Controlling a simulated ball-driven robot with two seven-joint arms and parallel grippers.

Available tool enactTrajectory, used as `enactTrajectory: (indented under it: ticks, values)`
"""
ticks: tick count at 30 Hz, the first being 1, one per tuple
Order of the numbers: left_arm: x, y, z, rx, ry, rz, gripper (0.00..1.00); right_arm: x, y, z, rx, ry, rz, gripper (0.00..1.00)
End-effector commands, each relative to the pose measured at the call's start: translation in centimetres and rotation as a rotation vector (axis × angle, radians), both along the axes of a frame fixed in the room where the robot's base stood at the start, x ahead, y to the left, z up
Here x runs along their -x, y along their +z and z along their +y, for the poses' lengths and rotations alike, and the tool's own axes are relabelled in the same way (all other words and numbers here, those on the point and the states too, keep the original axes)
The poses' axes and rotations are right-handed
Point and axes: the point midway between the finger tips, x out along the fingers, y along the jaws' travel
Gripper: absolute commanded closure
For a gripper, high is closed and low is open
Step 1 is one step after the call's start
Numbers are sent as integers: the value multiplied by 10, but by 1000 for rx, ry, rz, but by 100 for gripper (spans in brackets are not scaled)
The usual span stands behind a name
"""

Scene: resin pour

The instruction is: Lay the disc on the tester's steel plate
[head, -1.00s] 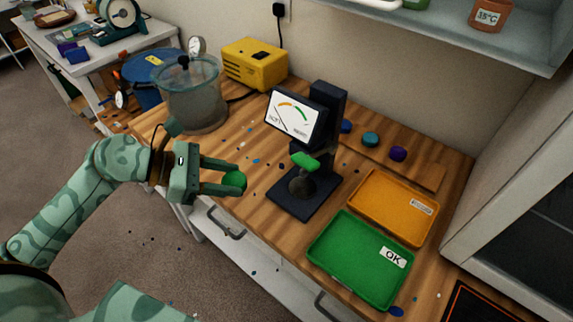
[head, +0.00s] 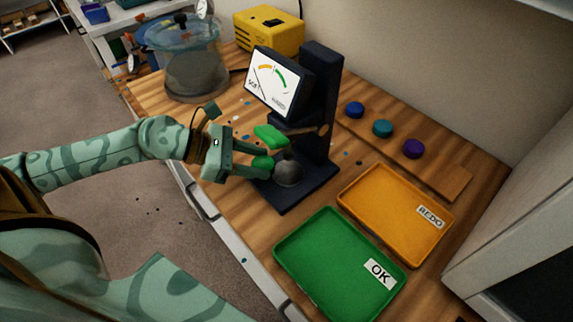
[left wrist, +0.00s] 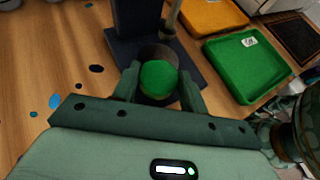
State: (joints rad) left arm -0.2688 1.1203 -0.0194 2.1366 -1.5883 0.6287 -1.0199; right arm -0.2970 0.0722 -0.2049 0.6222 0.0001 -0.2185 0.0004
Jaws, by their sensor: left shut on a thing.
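My left gripper (head: 266,162) is shut on the green disc (head: 261,162), which shows between its fingers. In the left wrist view the disc (left wrist: 158,77) sits between the fingertips, in front of the round steel plate (left wrist: 158,52). I cannot tell whether the disc touches the plate. My right gripper is not in view.
A green OK tray (head: 325,287) and an orange REDO tray (head: 385,225) lie right of the tester. Blue (head: 355,109), teal (head: 382,128) and purple (head: 414,148) discs sit behind it. A clear pot (head: 195,75) and a yellow box (head: 270,32) stand at back left.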

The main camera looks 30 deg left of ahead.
Motion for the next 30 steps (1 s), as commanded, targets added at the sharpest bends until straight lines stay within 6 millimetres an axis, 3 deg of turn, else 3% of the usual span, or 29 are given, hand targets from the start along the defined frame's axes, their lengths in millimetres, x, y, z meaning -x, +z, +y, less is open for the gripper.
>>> enactTrajectory:
  ticks: [5, 10, 16, 19, 30]
  values:
    - [-12, 1, -15, 2, 0, -3, 79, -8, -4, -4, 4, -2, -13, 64]
    - [-19, 1, -24, 2, 0, -3, 79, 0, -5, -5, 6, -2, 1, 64]
    - [-38, 0, -50, 5, 0, -2, 79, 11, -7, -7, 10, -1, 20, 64]
    - [-36, -15, -47, 1, 2, 5, 79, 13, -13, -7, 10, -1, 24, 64]
    - [-36, -18, -47, 1, 1, 1, 79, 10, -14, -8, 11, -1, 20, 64]
